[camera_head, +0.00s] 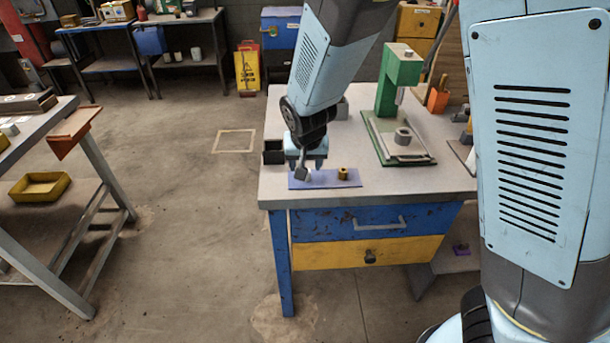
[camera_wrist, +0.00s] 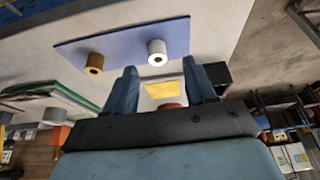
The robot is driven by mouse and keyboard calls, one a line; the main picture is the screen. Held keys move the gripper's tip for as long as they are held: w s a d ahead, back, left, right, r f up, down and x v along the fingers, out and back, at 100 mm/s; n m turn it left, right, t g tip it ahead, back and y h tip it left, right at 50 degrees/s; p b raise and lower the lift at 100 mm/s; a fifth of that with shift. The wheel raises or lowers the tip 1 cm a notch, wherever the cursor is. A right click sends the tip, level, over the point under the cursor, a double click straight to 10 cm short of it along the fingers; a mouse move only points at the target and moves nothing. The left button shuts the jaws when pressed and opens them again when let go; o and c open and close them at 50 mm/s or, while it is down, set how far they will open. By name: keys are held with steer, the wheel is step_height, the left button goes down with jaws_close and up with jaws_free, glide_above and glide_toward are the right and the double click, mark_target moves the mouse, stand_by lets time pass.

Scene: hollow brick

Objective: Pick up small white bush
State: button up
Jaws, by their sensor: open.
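The small white bush (camera_wrist: 157,47) stands on a blue mat (camera_wrist: 185,35) in the wrist view, with its round hole showing. A brass bush (camera_wrist: 95,62) stands to its left on the same mat; it also shows in the head view (camera_head: 343,173). My gripper (camera_wrist: 163,72) is open, with its two blue fingers apart and nothing held between them. The white bush is just beyond the fingertips, roughly in line with the gap. In the head view my gripper (camera_head: 307,166) is low over the mat's left part, and I cannot clearly tell the white bush from it.
The mat lies near the front edge of a workbench (camera_head: 270,188) with blue and yellow drawers. A dark open box (camera_head: 273,152) stands just left of my gripper. A green press (camera_head: 400,85) stands behind to the right. Open floor lies left of the bench.

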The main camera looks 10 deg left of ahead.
steer(key=shift+w+x, duration=0.15)
steer(key=shift+x, duration=0.55)
steer(key=shift+w+x, duration=0.15)
steer(key=shift+x, duration=1.55)
steer(key=shift+d, duration=0.1)
jaws_close()
